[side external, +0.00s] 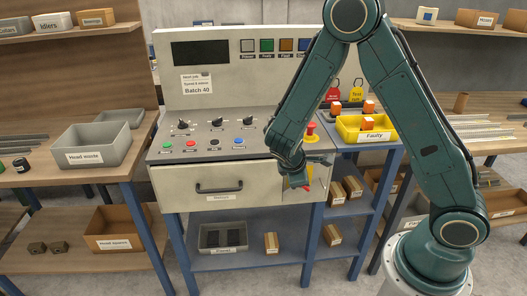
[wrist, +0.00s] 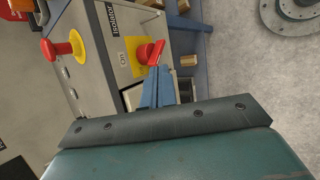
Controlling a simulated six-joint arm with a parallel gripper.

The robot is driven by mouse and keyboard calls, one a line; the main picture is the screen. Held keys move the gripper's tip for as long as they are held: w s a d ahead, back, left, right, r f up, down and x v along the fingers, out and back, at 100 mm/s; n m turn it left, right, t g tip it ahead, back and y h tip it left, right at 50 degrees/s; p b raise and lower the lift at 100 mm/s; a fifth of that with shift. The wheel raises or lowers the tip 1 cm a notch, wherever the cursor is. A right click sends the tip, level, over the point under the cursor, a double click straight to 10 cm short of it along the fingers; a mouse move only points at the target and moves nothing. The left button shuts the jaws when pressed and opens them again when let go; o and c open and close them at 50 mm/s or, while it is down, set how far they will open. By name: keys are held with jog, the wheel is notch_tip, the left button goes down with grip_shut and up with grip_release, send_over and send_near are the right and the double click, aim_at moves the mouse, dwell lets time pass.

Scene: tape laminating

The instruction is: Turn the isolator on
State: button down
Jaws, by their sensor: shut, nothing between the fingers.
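The isolator is a red handle (wrist: 150,52) on a yellow plate (wrist: 134,48), on the front face of the control cabinet in the wrist view. "On" is printed beside the plate. In the side external view its red and yellow parts (side external: 306,182) show partly behind my gripper (side external: 312,160). My gripper also shows in the wrist view (wrist: 156,70), with its blue fingers shut and empty. Their tips are right at the red handle; I cannot tell whether they touch it.
A red mushroom button on a yellow disc (wrist: 62,48) stands close by on the cabinet's top; it also shows in the side external view (side external: 311,130). A yellow "Faulty" bin (side external: 374,136) is at the right. A drawer (side external: 219,186) is left of the isolator.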

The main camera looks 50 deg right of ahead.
notch_tip(320, 180, down, 18)
jog(key=n+t+h, duration=0.5)
jog(key=n+t, duration=0.1)
jog(key=n, duration=1.9)
jog(key=shift+s+a+t+h, duration=0.3)
jog(key=shift+s+a, duration=0.1)
jog(key=shift+s, duration=0.05)
jog(key=shift+d+f, duration=0.1)
jog(key=shift+d, duration=0.05)
jog(key=shift+x, duration=4.8)
jog(key=shift+w+r, duration=0.25)
jog(key=shift+w, duration=0.05)
jog(key=shift+w+a+r, duration=0.4)
jog(key=shift+a+r, duration=0.1)
jog(key=shift+r, duration=0.1)
jog(key=shift+w+a+r, duration=0.4)
jog(key=shift+a+r, duration=0.1)
jog(key=shift+r, duration=0.15)
